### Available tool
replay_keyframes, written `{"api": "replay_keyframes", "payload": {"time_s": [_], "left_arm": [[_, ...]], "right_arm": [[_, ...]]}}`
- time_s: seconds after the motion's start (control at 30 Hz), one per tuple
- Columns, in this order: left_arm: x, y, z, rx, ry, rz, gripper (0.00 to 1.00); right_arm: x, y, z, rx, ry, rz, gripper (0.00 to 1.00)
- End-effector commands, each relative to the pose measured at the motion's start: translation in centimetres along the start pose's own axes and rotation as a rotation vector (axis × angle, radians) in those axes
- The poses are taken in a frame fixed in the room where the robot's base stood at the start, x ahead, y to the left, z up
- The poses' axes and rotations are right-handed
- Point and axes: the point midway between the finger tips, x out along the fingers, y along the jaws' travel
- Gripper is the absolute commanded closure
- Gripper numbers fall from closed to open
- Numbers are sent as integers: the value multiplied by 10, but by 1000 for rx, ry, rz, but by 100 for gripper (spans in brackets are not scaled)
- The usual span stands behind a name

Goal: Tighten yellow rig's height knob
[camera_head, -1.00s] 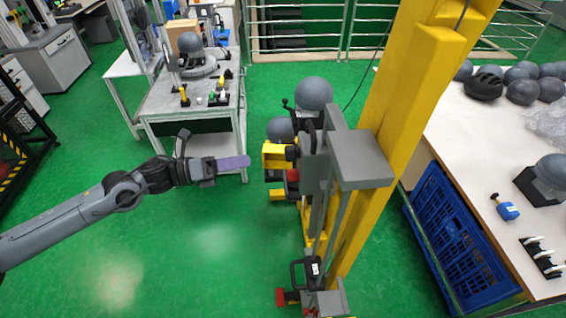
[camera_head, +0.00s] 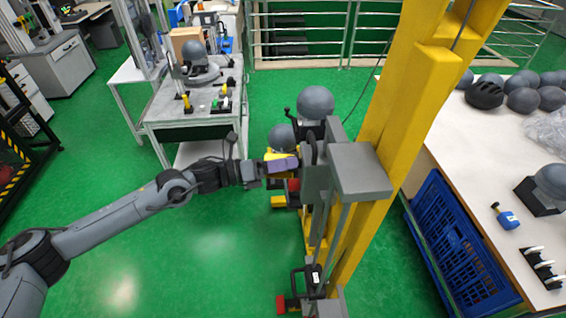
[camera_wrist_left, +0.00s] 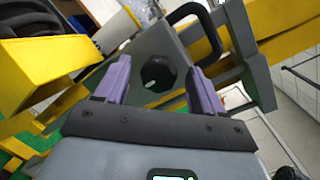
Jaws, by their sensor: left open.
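The yellow rig (camera_head: 372,165) is a tall yellow column with a grey carriage (camera_head: 358,172) on its front. In the left wrist view a dark faceted knob (camera_wrist_left: 158,73) with a light mark sits on the rig's grey plate (camera_wrist_left: 135,55). My left gripper (camera_head: 292,163) is at the left side of the carriage, its purple fingers pointing at it. In the left wrist view the open fingers (camera_wrist_left: 158,82) are on either side of the knob in the picture; I cannot tell whether they touch it. The knob is hidden in the head view. My right gripper is not seen.
Grey ball-shaped headforms (camera_head: 316,103) stand by the rig. A black handle (camera_head: 306,280) is low on it. A white table (camera_head: 470,150) with helmets and a blue crate (camera_head: 455,245) are at right. A workbench (camera_head: 170,105) stands back left. Green floor is free at front left.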

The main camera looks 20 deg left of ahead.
Motion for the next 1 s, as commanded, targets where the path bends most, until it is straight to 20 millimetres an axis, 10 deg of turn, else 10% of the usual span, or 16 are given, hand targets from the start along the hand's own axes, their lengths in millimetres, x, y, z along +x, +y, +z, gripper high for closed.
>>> {"api": "replay_keyframes", "payload": {"time_s": [0.2, 0.57, 1.0], "left_arm": [[0, 0, 0, 0, 0, 0, 33], [0, 0, 0, 0, 0, 0, 87], [0, -1, 1, -98, 10, 10, 87]], "right_arm": [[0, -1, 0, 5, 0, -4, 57], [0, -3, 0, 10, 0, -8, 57], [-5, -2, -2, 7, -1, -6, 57]]}}
